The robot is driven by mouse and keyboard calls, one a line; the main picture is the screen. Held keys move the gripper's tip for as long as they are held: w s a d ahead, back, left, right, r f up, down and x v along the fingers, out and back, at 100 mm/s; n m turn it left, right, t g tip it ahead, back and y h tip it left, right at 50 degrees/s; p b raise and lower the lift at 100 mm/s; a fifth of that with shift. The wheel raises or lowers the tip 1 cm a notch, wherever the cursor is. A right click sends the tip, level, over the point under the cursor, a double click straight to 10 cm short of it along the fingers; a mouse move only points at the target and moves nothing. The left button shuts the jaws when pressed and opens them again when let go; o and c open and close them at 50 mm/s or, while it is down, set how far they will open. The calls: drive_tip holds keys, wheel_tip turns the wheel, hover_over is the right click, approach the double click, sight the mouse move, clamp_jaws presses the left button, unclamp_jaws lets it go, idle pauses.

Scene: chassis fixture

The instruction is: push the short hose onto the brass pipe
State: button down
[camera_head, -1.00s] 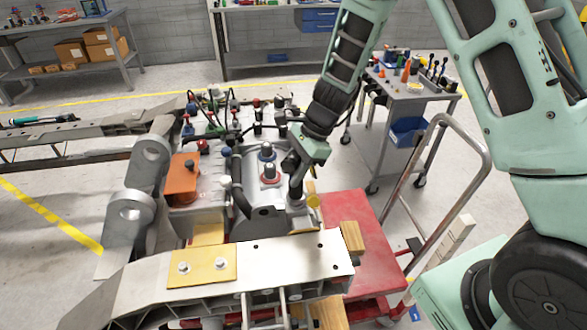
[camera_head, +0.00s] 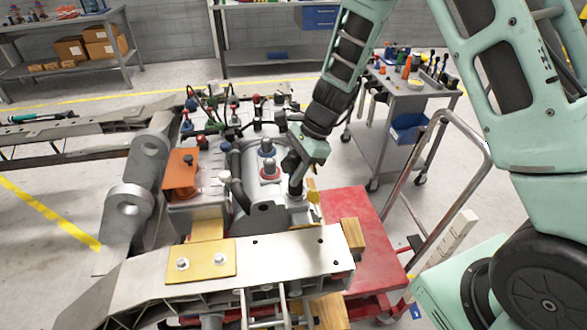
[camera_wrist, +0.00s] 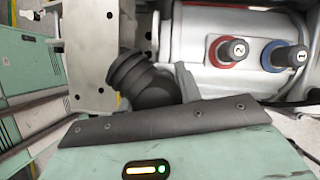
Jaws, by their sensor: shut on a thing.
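The short hose (camera_wrist: 140,82) is a black bent rubber piece with a thick collar at its far end. It sticks out beyond the edge of my gripper in the wrist view, its collar towards the pale metal plate. In the head view, my gripper (camera_head: 297,170) is shut on the hose (camera_head: 296,187), which hangs below the jaws beside the grey cylindrical housing. The brass pipe (camera_head: 313,197) shows as a small yellow piece just right of the hose's lower end. I cannot tell whether they touch. No brass pipe can be made out in the wrist view.
Two studs with a red (camera_wrist: 228,50) and a blue ring (camera_wrist: 285,56) stand on the housing close by. A pale crossbeam (camera_head: 290,258) with a yellow plate lies in front. A red cart (camera_head: 350,215) with a metal handle is right, and a tool trolley (camera_head: 400,125) stands behind.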

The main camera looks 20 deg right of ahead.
sight(293, 152)
drive_tip(key=shift+f, duration=0.4)
drive_tip(key=c, duration=0.9)
unclamp_jaws()
wheel_tip(293, 152, up, 6)
drive_tip(key=p, duration=0.5)
drive_tip(key=shift+r, duration=0.15)
